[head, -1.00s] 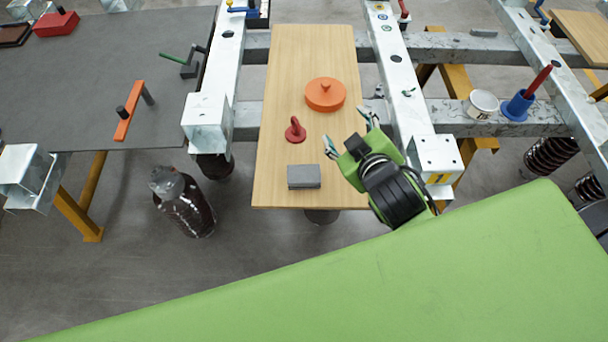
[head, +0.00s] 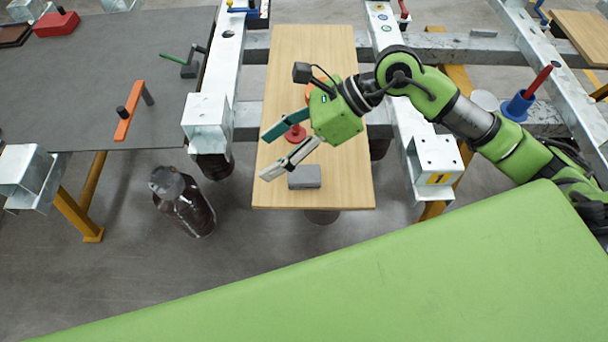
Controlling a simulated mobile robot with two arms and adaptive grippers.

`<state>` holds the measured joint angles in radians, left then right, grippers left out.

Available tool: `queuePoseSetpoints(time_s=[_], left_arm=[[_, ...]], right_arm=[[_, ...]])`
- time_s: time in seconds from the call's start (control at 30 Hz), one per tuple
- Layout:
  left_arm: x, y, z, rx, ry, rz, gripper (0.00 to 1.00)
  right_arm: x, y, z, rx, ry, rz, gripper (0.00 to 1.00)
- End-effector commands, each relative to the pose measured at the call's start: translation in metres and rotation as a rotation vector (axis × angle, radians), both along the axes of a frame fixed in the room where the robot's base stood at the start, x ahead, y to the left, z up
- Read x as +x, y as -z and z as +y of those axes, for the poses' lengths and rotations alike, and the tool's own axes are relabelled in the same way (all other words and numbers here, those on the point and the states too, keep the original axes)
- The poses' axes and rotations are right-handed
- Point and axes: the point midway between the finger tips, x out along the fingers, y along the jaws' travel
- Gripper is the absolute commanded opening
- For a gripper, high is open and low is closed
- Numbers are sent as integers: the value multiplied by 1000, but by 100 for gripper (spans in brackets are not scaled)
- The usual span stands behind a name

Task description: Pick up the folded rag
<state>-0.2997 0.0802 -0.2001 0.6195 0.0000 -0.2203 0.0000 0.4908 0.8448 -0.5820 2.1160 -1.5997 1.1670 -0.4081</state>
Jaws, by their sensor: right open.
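The folded rag (head: 305,178) is a small grey block-like pad lying flat near the front end of the wooden board. My right gripper (head: 264,158) reaches in from the right and hangs over the board, its fingers spread and pointing left. One finger passes just behind the rag in the picture, and nothing is between the fingertips. I cannot tell how high the fingers are above the board. My left gripper is not in the head view.
A red knobbed piece (head: 295,134) stands on the wooden board (head: 340,192), partly behind the fingers. The orange round lid (head: 309,92) is mostly hidden by my gripper. Metal beams (head: 208,112) flank the board. A dark bottle-like thing (head: 183,203) stands lower left.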

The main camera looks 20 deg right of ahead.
Motion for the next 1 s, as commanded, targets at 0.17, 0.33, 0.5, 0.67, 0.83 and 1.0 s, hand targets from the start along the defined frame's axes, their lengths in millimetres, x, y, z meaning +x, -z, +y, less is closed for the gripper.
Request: queuePoseSetpoints(time_s=[0.17, 0.33, 0.5, 0.67, 0.83, 1.0], left_arm=[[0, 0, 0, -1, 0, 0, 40], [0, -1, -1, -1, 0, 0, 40], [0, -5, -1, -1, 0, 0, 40], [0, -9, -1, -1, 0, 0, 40], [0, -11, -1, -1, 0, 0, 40], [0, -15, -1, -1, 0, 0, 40]], right_arm=[[16, 38, -86, -373, -34, -41, 60], [19, 48, -121, -509, -38, -38, 60], [21, 72, -114, -517, -41, -33, 60], [24, 101, -101, -514, -39, -34, 60], [27, 121, -93, -514, -38, -36, 60], [27, 131, -89, -513, -39, -34, 60]])
